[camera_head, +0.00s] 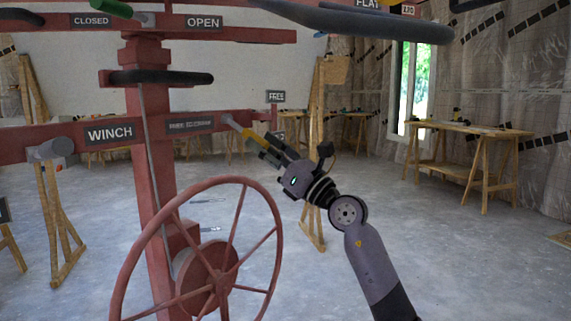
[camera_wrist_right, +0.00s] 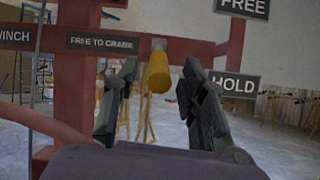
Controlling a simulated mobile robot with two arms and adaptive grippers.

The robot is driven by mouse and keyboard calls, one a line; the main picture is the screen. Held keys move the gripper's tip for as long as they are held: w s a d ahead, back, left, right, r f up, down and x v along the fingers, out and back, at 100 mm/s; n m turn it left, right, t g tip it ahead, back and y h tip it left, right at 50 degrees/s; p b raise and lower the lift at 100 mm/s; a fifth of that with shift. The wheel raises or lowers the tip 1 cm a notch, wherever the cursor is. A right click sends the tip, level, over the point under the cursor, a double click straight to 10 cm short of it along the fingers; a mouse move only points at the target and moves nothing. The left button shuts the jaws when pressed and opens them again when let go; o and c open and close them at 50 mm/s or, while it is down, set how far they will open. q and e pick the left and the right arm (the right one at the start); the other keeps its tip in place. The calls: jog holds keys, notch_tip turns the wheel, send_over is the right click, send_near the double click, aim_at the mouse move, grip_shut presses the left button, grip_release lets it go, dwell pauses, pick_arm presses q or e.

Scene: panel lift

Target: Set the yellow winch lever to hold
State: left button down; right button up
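The winch lever has a yellow grip (camera_head: 250,135) on a pale metal stub at the right part of the red crossbar. In the right wrist view the yellow grip (camera_wrist_right: 158,73) points toward the camera. My right gripper (camera_head: 268,144) is at the end of the lever. In the wrist view its two fingers (camera_wrist_right: 160,105) are apart, one on each side of the grip, with gaps visible. A FREE sign (camera_wrist_right: 243,8) is above and a HOLD sign (camera_wrist_right: 236,84) below, right of the lever. A plate reads FREE TO CRANK (camera_wrist_right: 102,43). My left gripper is not in view.
A large red handwheel (camera_head: 277,235) stands below the crossbar, left of my right arm. The red post (camera_head: 150,190) carries a WINCH sign (camera_head: 110,133). Dark padded bars (camera_head: 350,22) hang overhead. A wooden workbench (camera_head: 465,130) stands far right. Open floor lies between.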

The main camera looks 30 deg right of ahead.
jog(key=v, duration=0.8)
